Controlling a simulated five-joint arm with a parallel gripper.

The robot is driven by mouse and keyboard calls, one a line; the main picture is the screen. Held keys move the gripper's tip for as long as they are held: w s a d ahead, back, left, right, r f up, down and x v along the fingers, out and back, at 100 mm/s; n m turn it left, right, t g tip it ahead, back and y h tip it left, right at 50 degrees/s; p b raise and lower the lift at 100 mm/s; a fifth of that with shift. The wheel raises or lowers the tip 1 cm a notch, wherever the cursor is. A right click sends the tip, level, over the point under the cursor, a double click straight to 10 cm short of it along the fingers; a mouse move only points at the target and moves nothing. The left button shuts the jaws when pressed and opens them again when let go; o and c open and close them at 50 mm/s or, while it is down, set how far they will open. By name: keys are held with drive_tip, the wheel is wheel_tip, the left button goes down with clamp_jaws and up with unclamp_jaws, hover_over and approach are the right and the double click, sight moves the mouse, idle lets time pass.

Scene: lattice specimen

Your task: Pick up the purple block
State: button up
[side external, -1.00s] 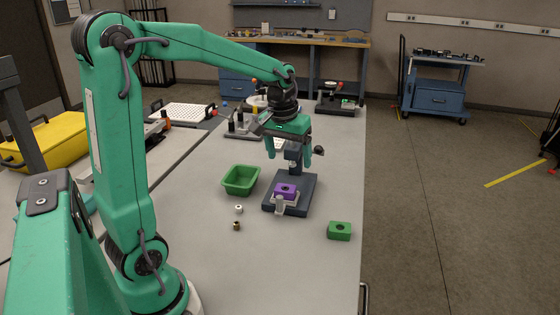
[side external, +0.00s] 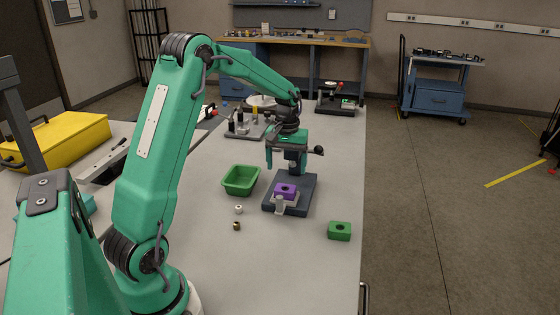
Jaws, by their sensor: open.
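The purple block (side external: 286,190) has a dark round hole in its top. It sits on a small pale holder on the dark grey stand (side external: 302,199), right of the green bin. My gripper (side external: 285,165) points down above and slightly behind the block in the picture, apart from it. Its jaws are open and nothing shows between them. The column of the stand is partly hidden behind my gripper.
A green bin (side external: 241,180) stands left of the stand. A green block (side external: 339,231) lies to the right near the table edge. A white ring (side external: 238,209) and a small brass part (side external: 237,227) lie in front of the bin. The table (side external: 290,270) is clear toward the front.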

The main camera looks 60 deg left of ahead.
sight(286, 186)
drive_tip(key=shift+a+f, duration=0.1)
drive_tip(key=shift+f, duration=3.7)
drive_tip(key=c, duration=1.1)
